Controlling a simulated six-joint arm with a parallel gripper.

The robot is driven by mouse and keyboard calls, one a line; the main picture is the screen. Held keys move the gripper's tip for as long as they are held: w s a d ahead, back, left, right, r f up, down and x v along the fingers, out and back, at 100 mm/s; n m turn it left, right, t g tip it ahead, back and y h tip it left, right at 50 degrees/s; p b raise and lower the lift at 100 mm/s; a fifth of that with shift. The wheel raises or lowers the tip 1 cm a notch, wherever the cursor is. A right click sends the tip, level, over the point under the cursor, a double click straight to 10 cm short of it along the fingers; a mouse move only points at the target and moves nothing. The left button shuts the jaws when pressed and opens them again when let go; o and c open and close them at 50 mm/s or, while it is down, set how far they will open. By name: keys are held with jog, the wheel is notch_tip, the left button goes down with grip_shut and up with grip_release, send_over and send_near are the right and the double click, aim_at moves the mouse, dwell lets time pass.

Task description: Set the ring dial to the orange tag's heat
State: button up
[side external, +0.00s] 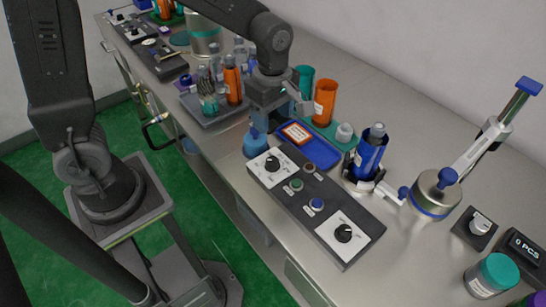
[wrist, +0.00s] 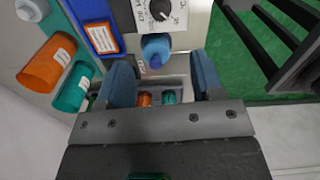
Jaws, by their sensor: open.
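The dark control panel (side external: 313,205) lies along the bench's front edge. It has a black dial on a white scale plate (side external: 272,163) at its far left and another (side external: 343,233) at its near right. I cannot read which is the ring dial. The orange-bordered tag (side external: 296,133) lies on a blue tray (side external: 321,158) behind the panel; its print is too small to read. My gripper (side external: 263,118) is open and empty, beyond the panel's far left end. In the wrist view, the gripper (wrist: 162,78) is apart from the dial (wrist: 160,10) at the top.
A blue rounded bottle (side external: 255,142) stands between my gripper and the panel. Orange (side external: 325,101) and teal (side external: 303,82) cups stand behind the tray. A bottle tray (side external: 213,112) is to the left. A blue bottle sits in a holder (side external: 370,152) to the right.

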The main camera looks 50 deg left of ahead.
aim_at(273, 161)
notch_tip(273, 161, down, 14)
jog(key=shift+r, duration=0.1)
dwell(0.5)
jog(key=c, duration=0.9)
